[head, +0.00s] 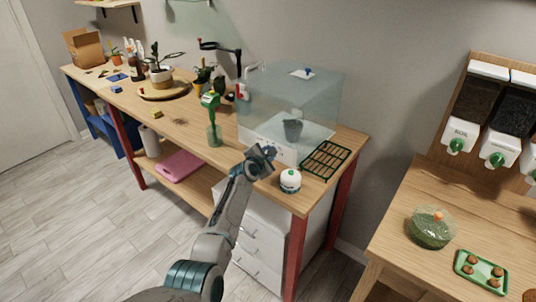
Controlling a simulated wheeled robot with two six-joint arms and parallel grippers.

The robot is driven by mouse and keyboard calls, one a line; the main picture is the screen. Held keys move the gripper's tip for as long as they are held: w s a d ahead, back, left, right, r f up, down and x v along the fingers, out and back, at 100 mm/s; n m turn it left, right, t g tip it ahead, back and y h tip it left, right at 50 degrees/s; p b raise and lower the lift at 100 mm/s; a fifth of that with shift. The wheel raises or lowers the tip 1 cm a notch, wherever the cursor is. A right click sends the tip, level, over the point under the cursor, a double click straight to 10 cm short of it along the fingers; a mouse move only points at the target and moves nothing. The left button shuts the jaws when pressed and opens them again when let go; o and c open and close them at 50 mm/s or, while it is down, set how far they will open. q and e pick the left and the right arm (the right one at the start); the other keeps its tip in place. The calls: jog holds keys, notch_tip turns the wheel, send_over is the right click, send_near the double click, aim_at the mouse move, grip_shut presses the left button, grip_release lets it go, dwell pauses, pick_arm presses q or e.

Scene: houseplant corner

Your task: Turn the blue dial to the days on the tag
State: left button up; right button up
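A small blue knob (308,71), which may be the blue dial, sits by a white plate on top of the clear box (335,95). The box has a white front panel (252,140), partly hidden by my gripper. My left gripper (261,157) is in front of that panel, low and well below the blue knob. Its fingers are too small to tell whether they are open or shut, and I see nothing held in it. I cannot make out a tag with days or any dial setting. My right gripper is not in view.
Potted plants stand farther left. A second bench (400,225) is at right.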

pick_arm(q)
jog(key=shift+f, duration=0.1)
jog(key=o, duration=1)
jog(key=shift+p+v, duration=0.5)
jog(key=shift+v, duration=4.95)
